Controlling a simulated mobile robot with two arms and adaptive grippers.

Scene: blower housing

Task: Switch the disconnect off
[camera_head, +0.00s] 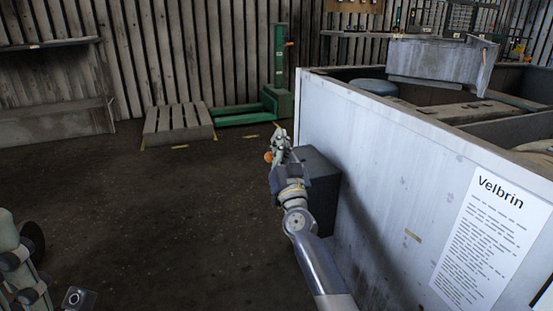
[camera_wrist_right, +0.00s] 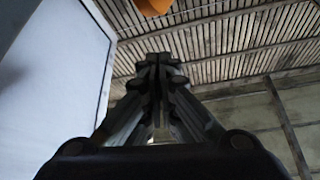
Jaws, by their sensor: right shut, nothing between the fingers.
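The disconnect is a dark grey box (camera_head: 322,190) on the near left part of the white housing's side panel. A small orange part (camera_head: 268,157) shows just left of my right gripper, and an orange piece (camera_wrist_right: 153,6) is cut off by the top edge in the right wrist view. I take it for the disconnect's handle. My right gripper (camera_head: 279,140) is beside the box and partly covers it. Its fingers are together and empty in the wrist view (camera_wrist_right: 158,62). The orange piece lies beyond the fingertips; whether they touch cannot be told. My left gripper is not shown.
The white housing panel (camera_head: 390,190) with a "Velbrin" sheet (camera_head: 484,240) fills the right side. A wooden pallet (camera_head: 178,124) and a green lift (camera_head: 277,95) stand at the back. A grey bench (camera_head: 55,118) is at the left. The dark floor (camera_head: 160,220) between is clear.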

